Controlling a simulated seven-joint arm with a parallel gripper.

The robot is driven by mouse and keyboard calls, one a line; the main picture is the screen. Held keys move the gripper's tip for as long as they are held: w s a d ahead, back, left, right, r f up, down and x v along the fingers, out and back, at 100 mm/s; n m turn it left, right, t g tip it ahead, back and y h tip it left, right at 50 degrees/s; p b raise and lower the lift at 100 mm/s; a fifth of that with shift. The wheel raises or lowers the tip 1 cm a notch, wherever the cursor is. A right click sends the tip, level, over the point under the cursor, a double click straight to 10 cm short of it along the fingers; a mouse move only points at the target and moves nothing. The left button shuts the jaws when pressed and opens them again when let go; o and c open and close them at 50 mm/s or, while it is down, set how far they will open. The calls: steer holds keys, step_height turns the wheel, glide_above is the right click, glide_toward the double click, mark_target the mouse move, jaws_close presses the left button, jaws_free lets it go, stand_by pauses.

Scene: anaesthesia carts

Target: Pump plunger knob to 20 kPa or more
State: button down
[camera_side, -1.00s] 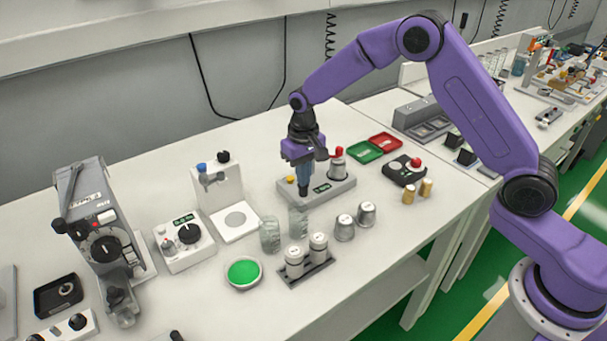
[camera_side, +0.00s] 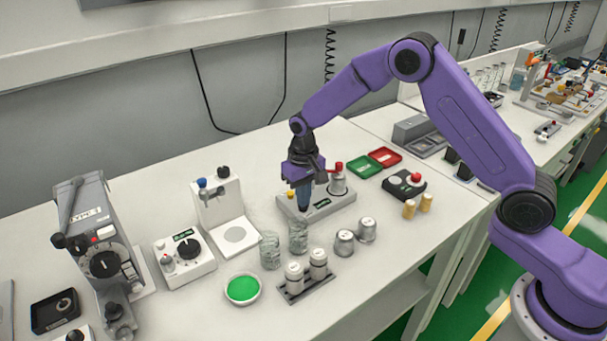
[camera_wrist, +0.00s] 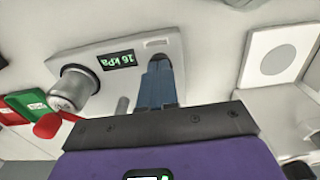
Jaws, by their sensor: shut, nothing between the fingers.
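The pump unit (camera_side: 338,207) is a grey base on the bench with a dark display (camera_side: 322,202). In the wrist view the display (camera_wrist: 116,59) is upside down and appears to read 16 kPa. A metal cylinder (camera_side: 338,184) with a red part (camera_side: 338,166) stands on the base's right end; the cylinder (camera_wrist: 72,88) also shows in the wrist view. My gripper (camera_side: 304,209) points down over the base's left part, its blue fingers (camera_wrist: 160,75) shut and empty.
Glass beakers (camera_side: 298,237) and metal cups (camera_side: 345,243) stand in front of the pump. Green (camera_side: 364,166) and red (camera_side: 386,156) trays lie behind right. A white stand (camera_side: 220,205) is on the left.

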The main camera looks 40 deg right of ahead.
step_height(320, 180, up, 14)
stand_by(0.4)
steer(key=shift+f, duration=0.15)
stand_by(1.3)
step_height(320, 180, up, 2)
steer(key=shift+w+d+r, duration=0.1)
steer(key=shift+w, duration=0.05)
step_height(320, 180, down, 14)
steer(key=shift+f, duration=0.1)
stand_by(0.8)
